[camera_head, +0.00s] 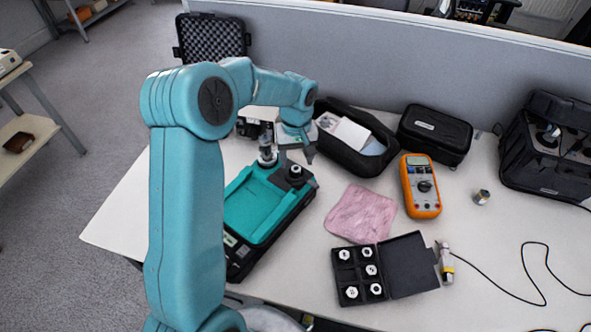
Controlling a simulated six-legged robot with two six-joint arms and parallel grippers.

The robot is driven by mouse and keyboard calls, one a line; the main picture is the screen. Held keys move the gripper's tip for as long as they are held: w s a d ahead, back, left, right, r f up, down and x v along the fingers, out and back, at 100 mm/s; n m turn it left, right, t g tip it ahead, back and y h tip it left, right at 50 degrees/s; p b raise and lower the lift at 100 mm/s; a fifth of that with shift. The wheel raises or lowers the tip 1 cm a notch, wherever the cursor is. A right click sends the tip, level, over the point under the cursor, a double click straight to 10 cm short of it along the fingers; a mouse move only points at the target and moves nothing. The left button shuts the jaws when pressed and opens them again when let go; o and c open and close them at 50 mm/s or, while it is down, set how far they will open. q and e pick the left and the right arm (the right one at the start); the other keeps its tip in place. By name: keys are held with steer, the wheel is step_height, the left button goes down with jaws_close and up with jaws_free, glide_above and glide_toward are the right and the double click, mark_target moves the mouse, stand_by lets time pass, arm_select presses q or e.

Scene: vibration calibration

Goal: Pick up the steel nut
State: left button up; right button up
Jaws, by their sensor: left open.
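A small open black case (361,301) at the lower middle of the table holds several small, pale, hex-shaped pieces that look like steel nuts, such as this nut (344,254). A teal-topped device (262,205) stands left of the pink cloth, with a dark round piece with a light top (295,171) at its upper right end. My left gripper (297,157) is open, pointing down over the far end of this device, up and left of the case. Its fingers are small and partly hidden by the wrist. I see nothing held. My right gripper is out of view.
A pink cloth (361,214), an orange multimeter (421,187), and a small metal cylinder (481,197) lie to the right. Black cases (434,134) line the grey partition (400,75). A cable (525,290) crosses the right side. Bare table lies around the cylinder.

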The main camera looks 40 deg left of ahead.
mark_target(296, 169)
arm_select(q)
step_height(296, 169, down, 4)
steer(key=shift+a+r, duration=0.1)
steer(key=c, duration=1.1)
jaws_close()
steer(key=shift+r, duration=0.15)
